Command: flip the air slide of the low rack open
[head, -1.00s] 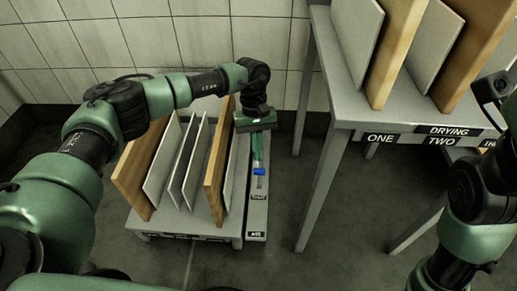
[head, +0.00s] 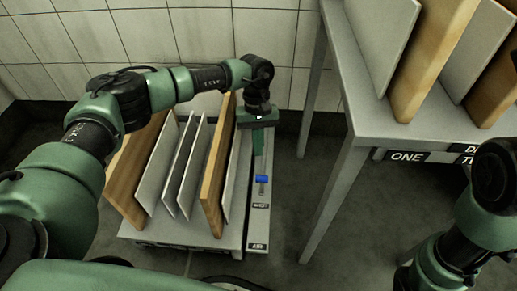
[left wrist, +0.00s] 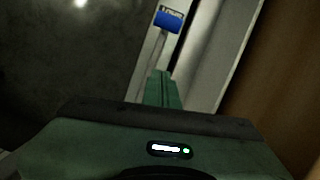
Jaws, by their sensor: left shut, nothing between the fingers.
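The low rack (head: 205,240) stands on the floor and holds upright boards. The air slide is a blue tab (head: 262,179) on a narrow grey strip (head: 259,222) along the rack's right side. Small labels mark the strip, too small to read surely. My left gripper (head: 258,148) points down over the strip's far part, shut and empty, beyond the blue tab. In the left wrist view the blue tab (left wrist: 169,20) lies ahead of the shut fingers (left wrist: 160,78), with a visible gap between them. My right gripper is out of view; only its arm shows.
A taller table-like rack (head: 365,130) with upright boards stands at the right, its leg (head: 330,205) near the strip. Bare floor (head: 290,200) lies between them. A wooden board (head: 218,165) stands close to my left gripper. A tiled wall is behind.

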